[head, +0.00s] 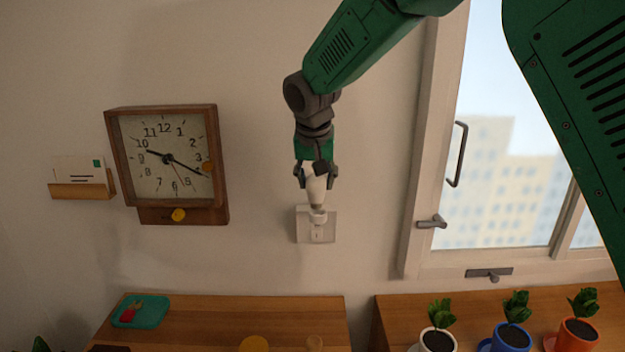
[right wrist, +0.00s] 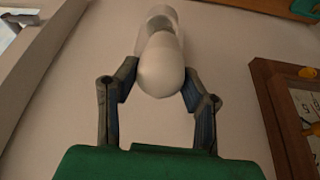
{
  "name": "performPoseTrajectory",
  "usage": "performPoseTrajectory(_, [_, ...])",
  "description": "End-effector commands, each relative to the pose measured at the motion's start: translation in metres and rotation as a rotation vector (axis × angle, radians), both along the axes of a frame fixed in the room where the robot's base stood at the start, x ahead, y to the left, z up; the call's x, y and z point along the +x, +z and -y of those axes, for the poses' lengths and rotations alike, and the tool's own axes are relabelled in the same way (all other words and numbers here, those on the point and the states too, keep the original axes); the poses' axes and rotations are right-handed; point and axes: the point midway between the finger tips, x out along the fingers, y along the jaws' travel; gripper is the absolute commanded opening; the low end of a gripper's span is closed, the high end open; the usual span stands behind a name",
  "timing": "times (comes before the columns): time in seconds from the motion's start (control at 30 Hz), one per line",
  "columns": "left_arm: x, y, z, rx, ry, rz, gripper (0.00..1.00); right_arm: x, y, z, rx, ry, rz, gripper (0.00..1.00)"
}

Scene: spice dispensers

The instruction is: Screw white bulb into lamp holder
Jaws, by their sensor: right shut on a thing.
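The white bulb (head: 316,189) is between the fingers of my right gripper (head: 316,176), which is shut on it. The bulb points down, its narrow grey base at the white lamp holder (head: 318,218) on the wall plate (head: 302,228). Base and holder look in line; I cannot tell whether the threads are engaged. In the right wrist view, the bulb's rounded end (right wrist: 161,68) shows between the two fingertips (right wrist: 160,88), with the white holder (right wrist: 161,14) behind it. My left gripper is not in view.
A wooden clock (head: 165,165) and a card shelf (head: 82,188) hang left of the holder. A window (head: 412,200) with handles is on the right. Below are a wooden surface (head: 220,325) with a teal tray (head: 155,312), and several potted plants (head: 512,335). Wall around the plate is clear.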

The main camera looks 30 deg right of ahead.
Motion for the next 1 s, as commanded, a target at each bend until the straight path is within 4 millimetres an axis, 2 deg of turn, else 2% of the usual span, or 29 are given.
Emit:
performPoseTrajectory(0.3, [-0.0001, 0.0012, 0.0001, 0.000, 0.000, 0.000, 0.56, 0.0003, 0.0023, -0.0057, -0.004, 0.002, 0.001, 0.08])
performPoseTrajectory(1.0, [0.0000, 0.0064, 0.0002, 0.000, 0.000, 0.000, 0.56, 0.0005, 0.0011, -0.0002, -0.002, 0.001, 0.001, 0.08])
